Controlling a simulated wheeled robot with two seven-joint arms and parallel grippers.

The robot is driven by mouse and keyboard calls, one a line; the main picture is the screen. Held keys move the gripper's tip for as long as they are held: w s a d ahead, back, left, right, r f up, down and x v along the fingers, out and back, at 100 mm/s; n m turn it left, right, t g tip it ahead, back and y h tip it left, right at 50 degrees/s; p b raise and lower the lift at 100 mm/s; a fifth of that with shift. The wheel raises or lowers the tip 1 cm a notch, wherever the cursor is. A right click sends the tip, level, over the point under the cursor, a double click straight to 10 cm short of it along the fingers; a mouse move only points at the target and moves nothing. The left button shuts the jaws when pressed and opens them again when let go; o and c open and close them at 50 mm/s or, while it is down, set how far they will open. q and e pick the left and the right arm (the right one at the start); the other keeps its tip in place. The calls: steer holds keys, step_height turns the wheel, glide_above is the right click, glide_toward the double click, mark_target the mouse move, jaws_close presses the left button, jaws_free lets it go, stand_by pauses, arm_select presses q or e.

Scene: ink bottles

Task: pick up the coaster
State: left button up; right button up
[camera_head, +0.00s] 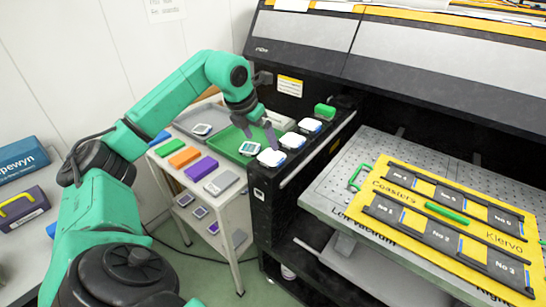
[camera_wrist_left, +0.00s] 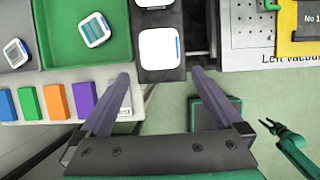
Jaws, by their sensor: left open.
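Another printed coaster (camera_head: 202,129) lies in the grey tray (camera_head: 184,122). My left gripper (camera_head: 260,130) is open and empty above the tray and ledge, its fingers pointing down; in the left wrist view (camera_wrist_left: 161,75) nothing is between them.
Coloured blocks, including a purple one (camera_head: 201,168), line the cart's front edge. The large printer (camera_head: 300,80) rises behind the ledge. A yellow jig (camera_head: 450,260) lies on the perforated bed at right.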

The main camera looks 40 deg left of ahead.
mark_target(271, 157)
arm_select(q)
steer(key=x, duration=0.3)
steer(key=shift+w+f, duration=0.25)
steer(key=shift+w, duration=0.1)
steer(key=p+x, duration=0.2)
steer(key=x, duration=0.3)
steer(key=shift+w+f, duration=0.1)
steer(key=shift+w, duration=0.05)
steer(key=shift+a+f, duration=0.1)
steer(key=shift+f, duration=0.05)
steer(key=c, duration=1.2)
steer(key=shift+w, duration=0.1)
arm_select(e)
steer(key=shift+w+a+r, duration=0.1)
steer(key=shift+w+r, duration=0.15)
steer(key=shift+r, duration=0.25)
steer(key=shift+w+a+r, duration=0.1)
steer(key=shift+w+r, duration=0.1)
steer(key=shift+r, duration=0.25)
steer(key=shift+d, duration=0.1)
